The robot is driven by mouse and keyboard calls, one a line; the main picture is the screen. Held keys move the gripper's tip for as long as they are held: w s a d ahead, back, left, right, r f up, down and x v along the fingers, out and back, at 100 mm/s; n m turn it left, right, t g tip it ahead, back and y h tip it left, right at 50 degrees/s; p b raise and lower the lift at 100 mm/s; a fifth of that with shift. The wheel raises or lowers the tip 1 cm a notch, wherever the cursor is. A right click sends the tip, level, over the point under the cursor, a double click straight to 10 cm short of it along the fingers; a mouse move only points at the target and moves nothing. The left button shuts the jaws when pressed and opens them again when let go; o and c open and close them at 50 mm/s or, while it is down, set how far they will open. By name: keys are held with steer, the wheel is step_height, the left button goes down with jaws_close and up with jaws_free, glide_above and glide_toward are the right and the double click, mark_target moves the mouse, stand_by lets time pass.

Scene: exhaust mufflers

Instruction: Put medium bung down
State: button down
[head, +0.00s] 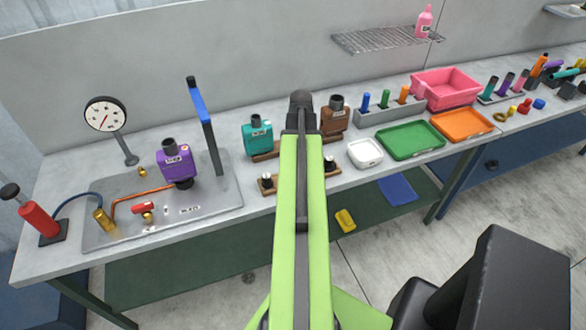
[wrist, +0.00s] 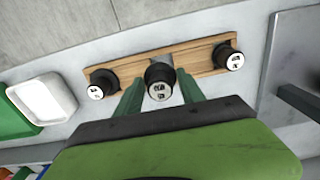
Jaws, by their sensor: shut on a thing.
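My gripper (wrist: 160,88) is shut on the middle bung (wrist: 160,82), a black stopper with a white-labelled end. The green fingers lie on either side of it. The held bung is over the middle of a wooden rack (wrist: 197,54), with a grey part showing just behind it. I cannot tell whether the bung touches the rack. Two other black bungs sit at the rack's ends, one at the left (wrist: 101,84) and one at the right (wrist: 229,57). In the head view the rack's end bungs show (head: 267,182), but my arm hides the gripper and the rack's middle.
A white tray (head: 364,153) and a green tray (head: 410,140) lie right of the rack. Teal (head: 257,136) and brown (head: 335,117) mufflers stand behind it. A metal test plate (head: 215,195) with a purple muffler (head: 177,162) is to the left.

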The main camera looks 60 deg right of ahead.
step_height(320, 180, down, 4)
steer(key=b, duration=0.4)
steer(key=shift+w, duration=0.1)
steer(key=shift+f, duration=0.2)
steer(key=shift+w+a+r, duration=0.1)
steer(key=shift+r, duration=0.15)
steer(key=shift+f+b, duration=0.4)
steer(key=shift+f, duration=0.1)
steer(key=c, duration=0.7)
jaws_free()
steer(key=shift+r, duration=0.1)
step_height(320, 180, up, 13)
steer(key=p, duration=1.3)
